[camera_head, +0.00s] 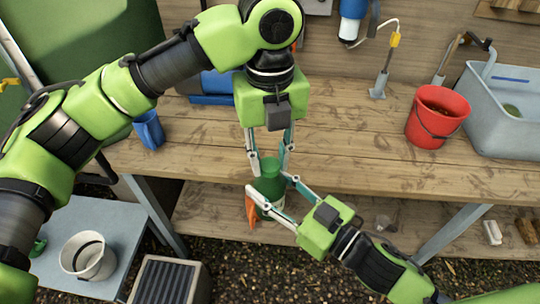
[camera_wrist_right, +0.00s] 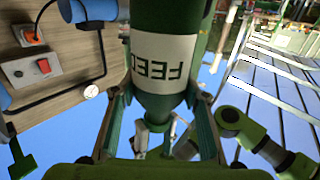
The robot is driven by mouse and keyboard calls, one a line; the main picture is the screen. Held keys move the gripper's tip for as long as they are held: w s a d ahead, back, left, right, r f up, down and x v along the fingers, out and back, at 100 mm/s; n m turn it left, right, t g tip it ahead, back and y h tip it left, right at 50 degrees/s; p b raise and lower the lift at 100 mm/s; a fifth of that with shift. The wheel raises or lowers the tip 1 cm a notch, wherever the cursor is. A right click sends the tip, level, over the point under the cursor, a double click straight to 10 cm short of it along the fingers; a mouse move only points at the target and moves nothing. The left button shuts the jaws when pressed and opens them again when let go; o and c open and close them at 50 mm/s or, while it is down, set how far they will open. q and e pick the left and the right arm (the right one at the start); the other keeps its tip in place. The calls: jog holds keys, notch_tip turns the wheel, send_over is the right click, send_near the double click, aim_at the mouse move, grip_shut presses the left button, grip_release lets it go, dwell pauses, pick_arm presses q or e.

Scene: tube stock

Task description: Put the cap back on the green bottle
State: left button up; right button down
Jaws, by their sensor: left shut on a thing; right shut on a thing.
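The green bottle (camera_head: 268,188) is held in front of the bench edge. Its white label reading FEED shows in the right wrist view (camera_wrist_right: 165,60). My right gripper (camera_head: 268,184) is shut around its body, one finger on each side. My left gripper (camera_head: 269,161) points down from above, shut on the green cap (camera_head: 270,165) over the bottle's top. In the right wrist view the cap (camera_wrist_right: 158,127) is at the narrow neck, between the left fingers. I cannot tell whether it is seated or just above the neck.
The wooden bench (camera_head: 350,150) is mostly clear. On it are a blue cup (camera_head: 149,130), a red bucket (camera_head: 436,115) and a grey basin (camera_head: 510,125). A white bucket (camera_head: 90,258) stands on the low table at left. An orange object (camera_head: 250,212) shows beside the bottle.

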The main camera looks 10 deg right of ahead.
pick_arm(q)
jog(key=m, duration=0.5)
jog(key=shift+m, duration=0.4)
jog(key=m, duration=0.6)
jog(key=shift+m, duration=0.4)
jog(key=m, duration=0.4)
jog(key=shift+w, duration=0.1)
jog(key=o, duration=0.7)
jog(key=shift+c, duration=0.2)
jog(key=shift+r, duration=2.25)
jog(key=shift+c, duration=0.4)
